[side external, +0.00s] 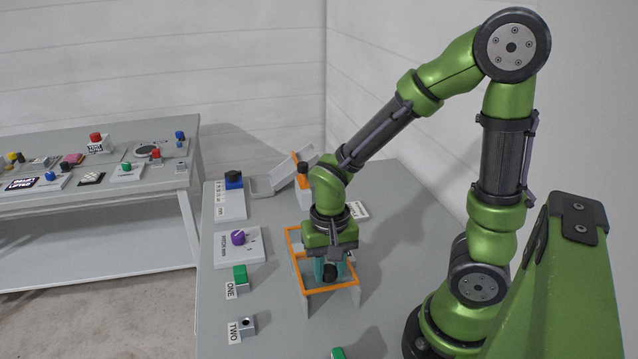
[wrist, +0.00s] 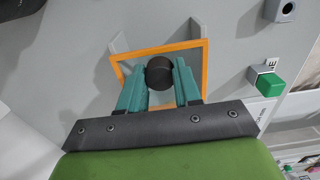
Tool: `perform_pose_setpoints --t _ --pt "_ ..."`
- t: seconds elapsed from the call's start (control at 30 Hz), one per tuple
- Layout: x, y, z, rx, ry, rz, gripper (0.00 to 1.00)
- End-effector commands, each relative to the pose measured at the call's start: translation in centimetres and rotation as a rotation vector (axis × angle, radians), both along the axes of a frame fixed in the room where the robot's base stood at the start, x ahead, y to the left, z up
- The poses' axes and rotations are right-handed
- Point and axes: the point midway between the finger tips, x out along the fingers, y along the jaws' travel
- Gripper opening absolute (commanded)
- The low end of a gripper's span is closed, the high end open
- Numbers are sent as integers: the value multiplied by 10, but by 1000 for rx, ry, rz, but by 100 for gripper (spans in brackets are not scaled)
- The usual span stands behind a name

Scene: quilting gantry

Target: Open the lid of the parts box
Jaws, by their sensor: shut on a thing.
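My gripper (side external: 328,270) points down inside an orange rectangular frame (side external: 292,240) that stands on grey legs on the table. Its teal fingers are shut on a round black knob (side external: 330,272). In the wrist view, my gripper (wrist: 160,85) has the black knob (wrist: 159,72) between the fingertips, inside the orange frame (wrist: 206,60). I cannot tell what the knob is joined to. No part is clearly marked as the parts box or its lid; a tilted grey panel (side external: 290,172) with an orange piece stands behind my arm.
A second bench (side external: 100,200) with several devices is at the left. The table is clear right of the frame.

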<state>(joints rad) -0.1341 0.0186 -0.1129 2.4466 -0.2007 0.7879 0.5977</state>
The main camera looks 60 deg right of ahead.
Motion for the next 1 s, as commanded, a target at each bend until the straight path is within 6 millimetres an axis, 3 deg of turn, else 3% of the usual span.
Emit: perform_pose_setpoints --t 0.03,0.07,0.2,0.63,0.77,1.0 --pt "1 -1 1 0 -4 -2 0" --pt "1 -1 1 0 -4 -2 36" --pt "1 -1 1 -1 -4 -2 57" --pt "2 -1 10 -1 -5 1 59" --pt "2 -1 32 0 -10 -1 59" --pt "2 -1 91 -1 -12 -2 59"
